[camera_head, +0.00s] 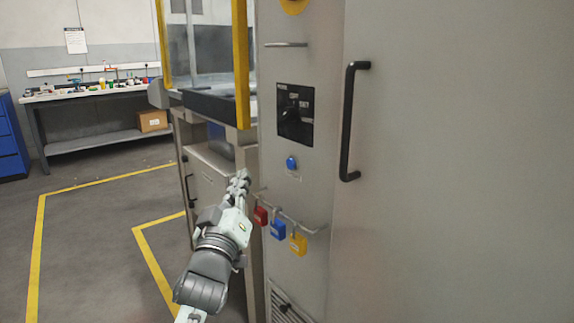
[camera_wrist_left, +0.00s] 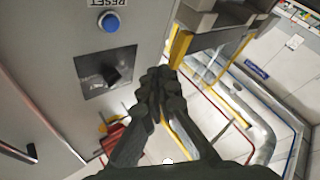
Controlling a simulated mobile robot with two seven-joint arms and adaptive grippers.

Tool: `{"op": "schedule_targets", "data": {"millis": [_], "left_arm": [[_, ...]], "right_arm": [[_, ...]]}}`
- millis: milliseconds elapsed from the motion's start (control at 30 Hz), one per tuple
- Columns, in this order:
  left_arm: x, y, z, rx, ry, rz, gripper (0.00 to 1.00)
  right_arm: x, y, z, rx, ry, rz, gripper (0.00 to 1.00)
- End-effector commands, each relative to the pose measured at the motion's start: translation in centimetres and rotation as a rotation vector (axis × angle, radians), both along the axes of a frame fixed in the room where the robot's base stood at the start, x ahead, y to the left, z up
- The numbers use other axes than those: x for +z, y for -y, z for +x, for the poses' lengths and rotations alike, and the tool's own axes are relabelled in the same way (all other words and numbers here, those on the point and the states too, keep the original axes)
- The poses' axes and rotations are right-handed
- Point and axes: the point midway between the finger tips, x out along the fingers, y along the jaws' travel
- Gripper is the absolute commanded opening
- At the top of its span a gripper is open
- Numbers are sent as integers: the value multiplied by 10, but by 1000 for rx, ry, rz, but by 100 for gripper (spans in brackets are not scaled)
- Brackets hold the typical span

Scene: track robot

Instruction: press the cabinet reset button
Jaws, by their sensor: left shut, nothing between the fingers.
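The blue reset button (camera_head: 291,163) sits on the grey cabinet front, below the black rotary mode switch (camera_head: 295,111). In the left wrist view the button (camera_wrist_left: 109,22) is at the upper left, next to a label reading RESET (camera_wrist_left: 108,3) upside down. My left gripper (camera_head: 240,178) is shut and empty, to the left of the button and a little lower in the head view. It is apart from the button. In the left wrist view its fingertips (camera_wrist_left: 158,78) are together, to the right of the switch. My right gripper is not in view.
Red (camera_head: 261,216), blue (camera_head: 278,230) and yellow (camera_head: 298,243) padlocks hang from a rail below the button. A black door handle (camera_head: 350,120) stands out at the right. A yellow-edged machine enclosure (camera_head: 241,65) is to the left. A workbench (camera_head: 95,92) stands far back.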

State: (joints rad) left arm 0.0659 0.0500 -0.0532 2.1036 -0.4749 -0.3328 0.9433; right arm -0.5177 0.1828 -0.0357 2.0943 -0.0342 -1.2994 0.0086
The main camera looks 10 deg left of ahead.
Motion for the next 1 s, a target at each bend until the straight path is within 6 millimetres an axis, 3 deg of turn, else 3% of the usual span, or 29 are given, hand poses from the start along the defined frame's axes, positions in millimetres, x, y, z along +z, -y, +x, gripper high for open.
{"op": "schedule_targets", "data": {"millis": [233, 600, 1000], "left_arm": [[-3, 6, 9, 1, -2, -2, 0], [-2, 38, 49, -1, -1, -1, 0], [-1, 54, 70, 1, -1, 1, 0]], "right_arm": [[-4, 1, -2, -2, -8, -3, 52], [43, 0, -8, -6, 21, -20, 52], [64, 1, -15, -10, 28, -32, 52]]}}
